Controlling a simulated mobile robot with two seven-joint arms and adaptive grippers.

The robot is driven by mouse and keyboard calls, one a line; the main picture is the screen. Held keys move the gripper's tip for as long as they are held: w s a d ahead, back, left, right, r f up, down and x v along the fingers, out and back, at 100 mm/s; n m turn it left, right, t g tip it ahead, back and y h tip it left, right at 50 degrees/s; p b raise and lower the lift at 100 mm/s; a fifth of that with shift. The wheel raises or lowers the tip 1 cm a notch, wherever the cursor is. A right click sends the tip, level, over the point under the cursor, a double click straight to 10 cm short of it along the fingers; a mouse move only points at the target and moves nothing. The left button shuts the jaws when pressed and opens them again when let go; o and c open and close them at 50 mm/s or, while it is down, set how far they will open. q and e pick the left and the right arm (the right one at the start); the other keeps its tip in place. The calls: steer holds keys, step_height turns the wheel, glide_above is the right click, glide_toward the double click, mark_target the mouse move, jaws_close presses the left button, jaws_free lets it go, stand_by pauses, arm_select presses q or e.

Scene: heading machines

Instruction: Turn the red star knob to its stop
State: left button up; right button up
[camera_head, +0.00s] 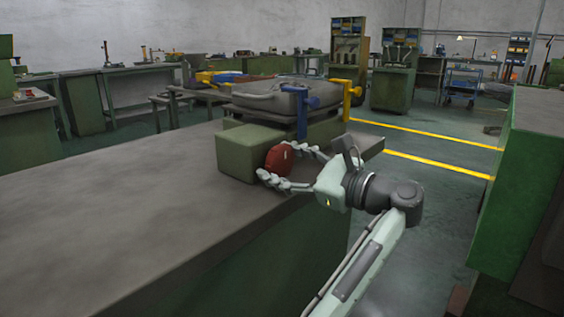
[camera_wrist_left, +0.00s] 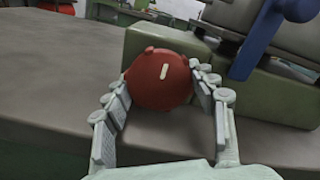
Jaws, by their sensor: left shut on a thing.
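The red star knob (camera_head: 279,158) sits on the near face of a green block (camera_head: 240,150) on the bench top. In the left wrist view the knob (camera_wrist_left: 158,85) has rounded lobes and a short white mark, tilted slightly right of upright. My left gripper (camera_head: 275,161) is shut on the knob, one finger on each side of it. In the left wrist view its fingers (camera_wrist_left: 160,82) reach the knob's left and right edges. The knob's shaft is hidden. My right gripper is not in view.
A grey machine part with blue (camera_head: 301,118) and yellow (camera_head: 347,92) brackets stands just behind the green block. The grey bench top (camera_head: 110,210) is clear to the left. A green cabinet (camera_head: 525,190) stands at the right, with open floor between.

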arm_select(q)
steer(key=m+p, duration=0.3)
steer(key=m, duration=0.2)
steer(key=shift+m, duration=0.4)
steer(key=shift+m+p, duration=0.4)
steer(key=shift+p, duration=0.05)
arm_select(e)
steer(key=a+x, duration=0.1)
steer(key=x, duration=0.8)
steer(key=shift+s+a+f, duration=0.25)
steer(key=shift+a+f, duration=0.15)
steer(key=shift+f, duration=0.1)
arm_select(q)
steer(key=o, duration=1.2)
steer(key=shift+c, duration=0.2)
steer(key=v, duration=0.7)
steer(key=shift+s+d, duration=0.2)
